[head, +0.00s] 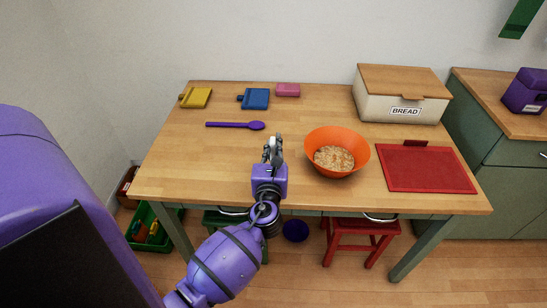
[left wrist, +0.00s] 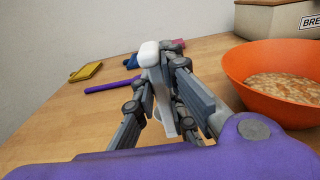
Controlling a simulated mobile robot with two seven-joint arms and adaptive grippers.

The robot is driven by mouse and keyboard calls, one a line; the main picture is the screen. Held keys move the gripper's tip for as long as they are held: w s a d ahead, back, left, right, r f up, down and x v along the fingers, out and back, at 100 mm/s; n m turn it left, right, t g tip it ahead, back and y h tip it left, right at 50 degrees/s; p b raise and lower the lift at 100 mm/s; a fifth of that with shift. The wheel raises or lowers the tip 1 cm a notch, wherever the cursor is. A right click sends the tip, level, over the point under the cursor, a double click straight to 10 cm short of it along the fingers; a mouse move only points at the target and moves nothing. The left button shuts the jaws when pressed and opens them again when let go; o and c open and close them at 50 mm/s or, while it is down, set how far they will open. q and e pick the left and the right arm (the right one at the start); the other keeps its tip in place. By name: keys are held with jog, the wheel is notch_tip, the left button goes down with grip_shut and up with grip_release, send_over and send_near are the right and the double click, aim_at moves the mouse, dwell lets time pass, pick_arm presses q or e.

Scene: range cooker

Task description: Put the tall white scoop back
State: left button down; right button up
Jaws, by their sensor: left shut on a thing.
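My left gripper (head: 273,148) is over the front middle of the wooden table, left of the orange bowl. It is shut on the white scoop (left wrist: 150,54). In the left wrist view the scoop's white rounded end rises between the fingers, and a paler narrow part runs down between them. The fingers hide much of the scoop. In the head view only a small whitish bit shows at the fingertips. I cannot tell whether the scoop touches the table. My right gripper is not in view.
The orange bowl (head: 318,142) holds pale flakes. A purple spoon (head: 236,125) lies beyond my gripper. Yellow (head: 196,97), blue (head: 255,98) and pink (head: 288,90) items lie at the back. A bread box (head: 395,102) and red board (head: 428,171) are right. The table's left front is clear.

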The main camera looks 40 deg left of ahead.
aim_at(272, 156)
pick_arm(q)
jog(key=shift+w+a+f, duration=0.15)
jog(key=shift+a+f, duration=0.05)
jog(key=shift+f, duration=0.1)
jog(key=f, duration=0.2)
jog(key=f+b, duration=0.1)
jog(key=shift+w+a+f, duration=0.2)
jog(key=shift+f, duration=0.15)
jog(key=shift+r, duration=0.1)
jog(key=shift+f, duration=0.2)
jog(key=c, duration=1.8)
grip_release()
jog(key=shift+r, duration=0.1)
